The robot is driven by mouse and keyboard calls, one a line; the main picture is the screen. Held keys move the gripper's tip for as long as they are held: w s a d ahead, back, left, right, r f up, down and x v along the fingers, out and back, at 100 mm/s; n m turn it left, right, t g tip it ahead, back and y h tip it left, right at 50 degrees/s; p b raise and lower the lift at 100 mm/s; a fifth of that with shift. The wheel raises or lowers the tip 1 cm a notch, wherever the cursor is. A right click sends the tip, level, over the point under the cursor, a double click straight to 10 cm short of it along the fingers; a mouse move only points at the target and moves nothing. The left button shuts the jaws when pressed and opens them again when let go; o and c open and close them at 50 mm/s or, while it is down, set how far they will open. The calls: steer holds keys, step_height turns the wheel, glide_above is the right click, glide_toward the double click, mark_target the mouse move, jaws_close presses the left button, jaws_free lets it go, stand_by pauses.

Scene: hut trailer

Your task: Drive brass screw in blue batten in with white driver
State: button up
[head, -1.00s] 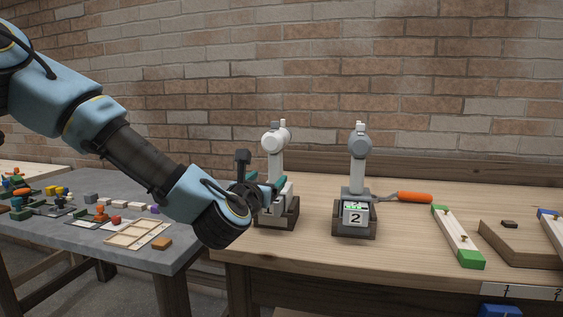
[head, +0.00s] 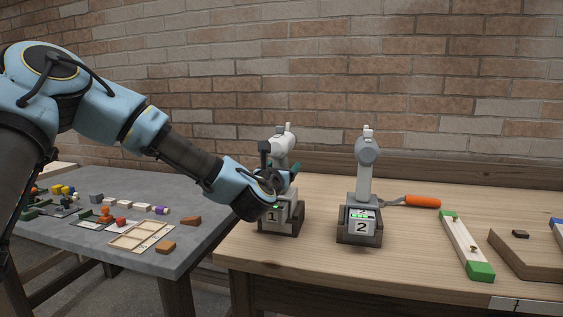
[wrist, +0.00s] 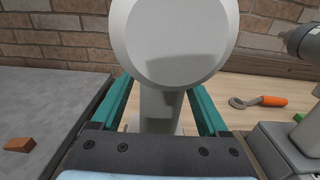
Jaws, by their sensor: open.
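The white driver (head: 283,147) stands upright in a dock marked 1 on the wooden bench. My gripper (head: 281,180) is at its handle, with teal fingers open. In the wrist view the white driver's round end (wrist: 175,40) fills the top middle, and its handle (wrist: 160,110) stands between the fingers of my gripper (wrist: 162,98), with gaps at both sides. The blue batten (head: 556,222) shows only as a blue end at the right edge of the head view; its brass screw is not visible there.
A grey driver (head: 367,152) stands in dock 2 to the right. An orange-handled tool (head: 422,202) lies behind it. A grey table (head: 95,235) with small parts is at left.

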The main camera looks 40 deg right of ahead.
steer(key=shift+w+d, duration=0.35)
steer(key=shift+d, duration=0.2)
jaws_close()
stand_by(1.0)
steer(key=shift+r, duration=0.1)
